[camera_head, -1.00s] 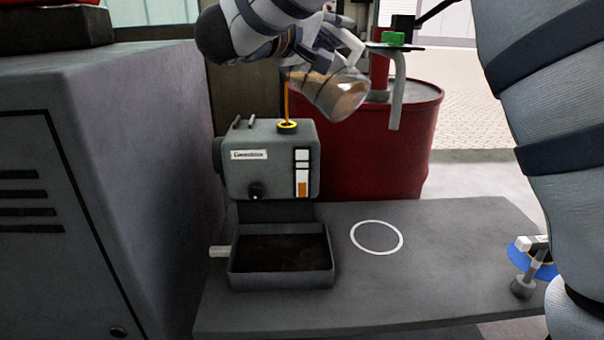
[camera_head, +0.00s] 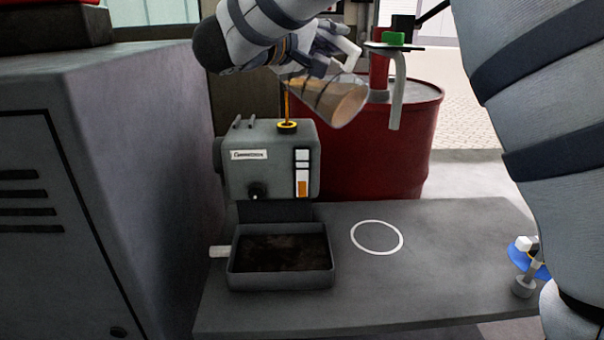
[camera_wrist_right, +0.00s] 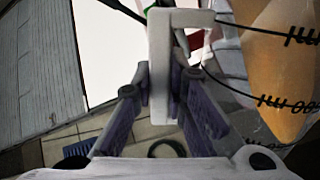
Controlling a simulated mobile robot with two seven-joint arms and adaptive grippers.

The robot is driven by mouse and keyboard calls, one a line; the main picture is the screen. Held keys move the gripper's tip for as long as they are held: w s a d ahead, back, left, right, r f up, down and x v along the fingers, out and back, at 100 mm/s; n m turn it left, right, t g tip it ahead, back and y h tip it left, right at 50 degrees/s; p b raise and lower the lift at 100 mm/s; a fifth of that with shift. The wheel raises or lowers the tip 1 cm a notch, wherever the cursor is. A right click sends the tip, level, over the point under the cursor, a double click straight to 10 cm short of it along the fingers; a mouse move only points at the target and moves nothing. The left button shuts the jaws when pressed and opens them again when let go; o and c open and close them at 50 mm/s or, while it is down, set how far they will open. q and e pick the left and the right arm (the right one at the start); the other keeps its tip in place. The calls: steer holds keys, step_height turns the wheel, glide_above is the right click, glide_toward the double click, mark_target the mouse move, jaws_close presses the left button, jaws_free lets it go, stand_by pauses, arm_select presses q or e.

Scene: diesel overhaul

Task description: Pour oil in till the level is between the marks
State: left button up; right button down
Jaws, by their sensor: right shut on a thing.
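A grey machine (camera_head: 268,160) stands on the bench with a yellow-ringed filler opening (camera_head: 287,126) on top. Its front sight gauge (camera_head: 302,156) shows orange oil (camera_head: 302,189) in the lower part, below a dark mark higher up; a lower mark is too small to make out surely. My right gripper (camera_head: 338,48) is shut on the white handle (camera_wrist_right: 160,75) of a clear jug (camera_head: 343,101). The jug is tilted above the filler, and a thin orange stream (camera_head: 287,103) runs down into the opening. Oil and black graduations show on the jug in the right wrist view (camera_wrist_right: 285,60). My left gripper is out of view.
A dark tray (camera_head: 281,284) sits in front of the machine. A white ring (camera_head: 377,237) marks clear bench (camera_head: 440,270) to its right. Behind stands a red drum (camera_head: 410,140) with a grey spout (camera_head: 397,95). A large grey cabinet (camera_head: 100,180) is on the left.

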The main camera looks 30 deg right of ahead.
steer(key=shift+r, duration=0.2)
steer(key=shift+w+r, duration=0.15)
steer(key=shift+w, duration=0.05)
steer(key=shift+r+n, duration=0.1)
steer(key=shift+n, duration=0.2)
steer(key=shift+w+a+r, duration=0.15)
steer(key=shift+w, duration=0.05)
stand_by(0.5)
steer(key=shift+w+r+n, duration=0.2)
steer(key=shift+w+n, duration=0.05)
steer(key=shift+n, duration=0.15)
steer(key=shift+w+a+r, duration=0.1)
steer(key=shift+w+r, duration=0.1)
steer(key=shift+w, duration=0.05)
steer(key=shift+n, duration=0.3)
